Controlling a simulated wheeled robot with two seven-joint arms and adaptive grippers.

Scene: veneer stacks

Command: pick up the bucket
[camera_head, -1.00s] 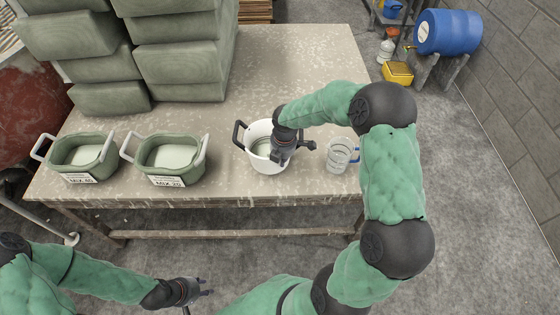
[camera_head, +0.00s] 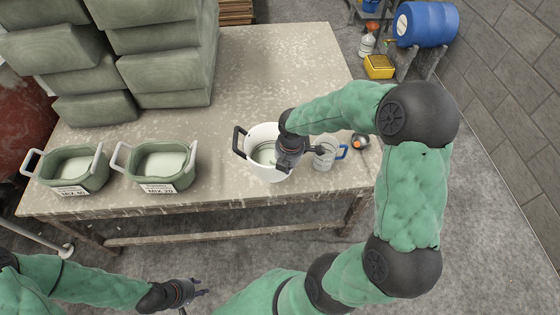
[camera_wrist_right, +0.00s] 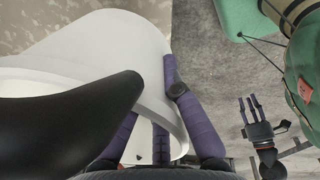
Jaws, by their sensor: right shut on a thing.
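The white bucket (camera_head: 258,135) with dark handles is over the right part of the table, with pale contents inside. My right gripper (camera_head: 285,165) is shut on its right side. In the right wrist view the white wall of the bucket (camera_wrist_right: 110,45) fills the left, with purple fingers of my right gripper (camera_wrist_right: 165,85) against it and a dark handle in front. I cannot tell how far its base is off the table. My left gripper (camera_head: 203,287) is open and empty in front of the table; its spread fingers also show in the right wrist view (camera_wrist_right: 250,103).
A clear jug (camera_head: 322,160) with a blue handle stands close right of the bucket, with a small orange-and-grey item (camera_head: 361,141) behind it. Two green tubs (camera_head: 70,180) (camera_head: 160,180) stand left. Grey-green stacks (camera_head: 165,75) fill the back left of the table (camera_head: 245,70).

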